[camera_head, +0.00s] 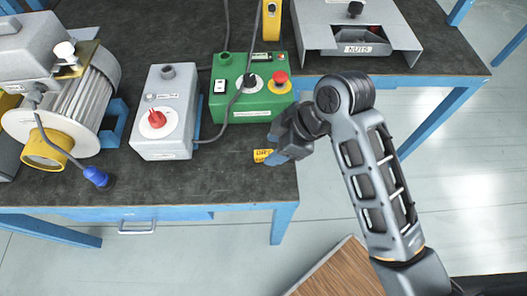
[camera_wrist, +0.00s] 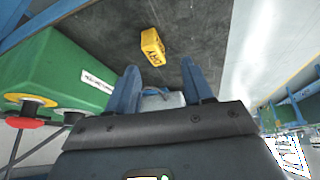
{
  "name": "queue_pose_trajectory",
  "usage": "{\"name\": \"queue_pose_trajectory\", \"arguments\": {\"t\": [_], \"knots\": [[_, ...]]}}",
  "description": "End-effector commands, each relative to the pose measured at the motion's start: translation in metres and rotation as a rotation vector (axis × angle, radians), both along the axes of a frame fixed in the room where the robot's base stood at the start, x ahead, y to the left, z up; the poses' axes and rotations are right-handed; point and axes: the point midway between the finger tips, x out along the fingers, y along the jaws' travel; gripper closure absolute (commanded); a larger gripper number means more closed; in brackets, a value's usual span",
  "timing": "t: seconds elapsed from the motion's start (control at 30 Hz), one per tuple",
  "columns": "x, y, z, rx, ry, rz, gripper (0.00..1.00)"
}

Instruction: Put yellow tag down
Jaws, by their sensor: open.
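The yellow tag (camera_head: 262,156) lies on the dark bench top near its front right corner, just below the green control box. It also shows in the wrist view (camera_wrist: 153,47), upper middle, beyond my fingertips, with dark lettering on it. My gripper (camera_head: 284,150) is just right of the tag in the head view. In the wrist view my two blue fingers (camera_wrist: 160,78) are spread apart with no tag between them. The tag looks apart from the fingers in the wrist view.
The green control box (camera_head: 226,100) with a red button stands behind the tag. A grey box (camera_head: 180,105) with a red rotary switch is left of it, beside a blower (camera_head: 85,95). A grey tray labelled NUTS (camera_head: 330,20) is at the back right. The bench edge is close by.

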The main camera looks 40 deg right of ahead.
Motion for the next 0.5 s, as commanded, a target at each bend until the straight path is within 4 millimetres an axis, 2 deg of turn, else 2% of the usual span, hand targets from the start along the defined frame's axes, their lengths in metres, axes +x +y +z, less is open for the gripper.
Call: {"name": "queue_pose_trajectory", "arguments": {"t": [0.1, 0.23, 0.37, 0.5], "knots": [[0.011, -0.014, 0.017, -0.019, 0.039, 0.095, 0.49], [0.013, -0.022, 0.026, -0.029, 0.073, 0.162, 0.49], [0.013, -0.022, 0.023, -0.029, 0.087, 0.184, 0.49], [0.016, -0.017, 0.009, -0.028, 0.088, 0.184, 0.49]]}}
